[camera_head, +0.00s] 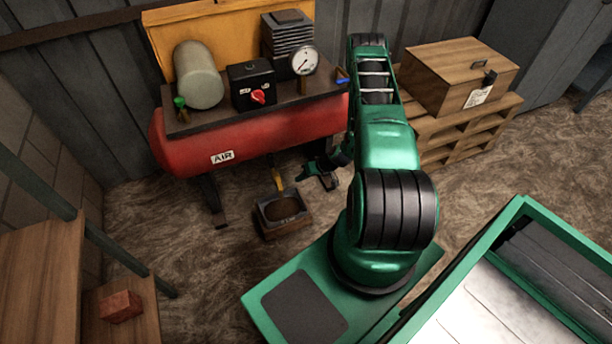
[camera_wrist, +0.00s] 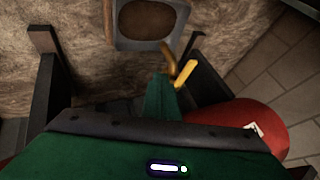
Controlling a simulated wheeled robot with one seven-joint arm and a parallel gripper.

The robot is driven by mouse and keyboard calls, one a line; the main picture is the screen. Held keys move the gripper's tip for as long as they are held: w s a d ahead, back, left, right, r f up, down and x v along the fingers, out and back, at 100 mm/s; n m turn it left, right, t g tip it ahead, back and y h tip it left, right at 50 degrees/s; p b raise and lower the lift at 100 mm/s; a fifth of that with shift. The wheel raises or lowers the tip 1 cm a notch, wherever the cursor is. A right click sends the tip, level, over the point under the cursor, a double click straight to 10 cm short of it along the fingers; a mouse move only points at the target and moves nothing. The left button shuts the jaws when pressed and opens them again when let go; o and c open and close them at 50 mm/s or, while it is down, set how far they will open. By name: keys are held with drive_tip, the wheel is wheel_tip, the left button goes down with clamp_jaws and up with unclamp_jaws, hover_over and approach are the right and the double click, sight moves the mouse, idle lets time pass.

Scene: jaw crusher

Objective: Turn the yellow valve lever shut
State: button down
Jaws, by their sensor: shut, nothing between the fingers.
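The yellow valve lever (camera_head: 279,180) hangs under the red air tank in the head view, just above a small tray. In the wrist view the lever (camera_wrist: 185,74) is a short, bright yellow bar, slanted, beside a duller brass-coloured piece (camera_wrist: 168,56). My gripper (camera_head: 303,174) is low under the tank, to the right of the lever in the head view. In the wrist view its green fingers (camera_wrist: 161,84) are shut and empty, with the lever close by their right side. I cannot tell whether they touch it.
The red air tank (camera_head: 190,153) stands on dark legs (camera_head: 211,195) around this space. A drain tray (camera_head: 283,224) sits on the floor below the lever. Wooden pallets with a crate (camera_head: 455,75) stand at the right. Floor in front of the tank's left end is clear.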

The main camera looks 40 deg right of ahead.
sight(279, 182)
drive_tip(key=w+a+f, duration=0.2)
drive_tip(key=w+a, duration=0.1)
drive_tip(key=a, duration=0.1)
drive_tip(key=shift+a+f, duration=0.3)
drive_tip(key=shift+a, duration=0.05)
drive_tip(key=shift+d, duration=0.1)
idle(0.3)
